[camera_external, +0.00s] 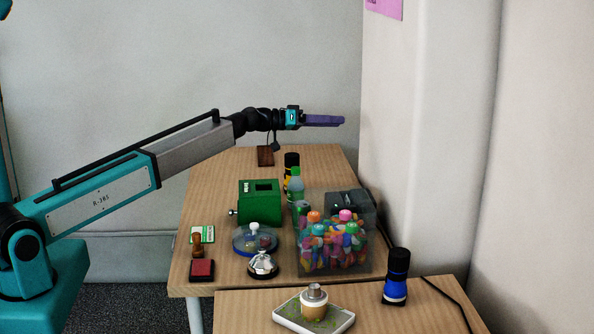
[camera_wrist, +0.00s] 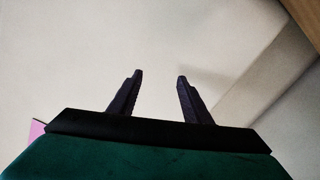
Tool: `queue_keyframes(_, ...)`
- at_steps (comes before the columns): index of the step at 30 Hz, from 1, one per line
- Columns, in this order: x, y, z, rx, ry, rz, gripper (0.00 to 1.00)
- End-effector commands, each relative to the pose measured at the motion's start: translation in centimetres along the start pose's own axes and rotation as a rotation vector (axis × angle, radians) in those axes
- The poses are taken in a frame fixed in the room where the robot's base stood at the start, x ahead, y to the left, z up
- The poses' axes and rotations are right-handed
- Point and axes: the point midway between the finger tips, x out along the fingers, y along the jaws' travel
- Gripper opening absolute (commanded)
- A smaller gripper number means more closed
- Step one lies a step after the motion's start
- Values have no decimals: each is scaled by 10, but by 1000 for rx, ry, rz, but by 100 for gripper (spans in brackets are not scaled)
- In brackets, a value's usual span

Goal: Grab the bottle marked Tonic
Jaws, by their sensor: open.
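A green-capped bottle (camera_external: 295,186) stands on the wooden table in the external view, between the green box and the clear bin. Its label is too small to read, so I cannot tell whether it is marked Tonic. My gripper (camera_external: 342,120) is raised above the table's far part, pointing right, higher than the bottle and apart from it. In the wrist view my gripper (camera_wrist: 158,85) has its two dark fingers spread with nothing between them.
A green box (camera_external: 260,208) stands left of the bottle. A clear bin (camera_external: 335,262) of colourful items is in front of it. A black-and-yellow container (camera_external: 291,160) is just behind it. A bell (camera_external: 263,265) and a blue-black flashlight-like object (camera_external: 397,277) stand nearer. The wall is close on the right.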

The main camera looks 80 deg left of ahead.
Motion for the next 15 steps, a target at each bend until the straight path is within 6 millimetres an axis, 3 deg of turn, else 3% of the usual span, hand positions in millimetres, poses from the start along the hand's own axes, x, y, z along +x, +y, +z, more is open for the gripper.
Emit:
queue_keyframes(3, -12, -11, 21, 72, -22, 102, 44)
queue_keyframes(8, -36, -21, 41, 179, -24, 242, 44)
queue_keyframes(15, -90, -48, 66, 321, -12, 427, 44)
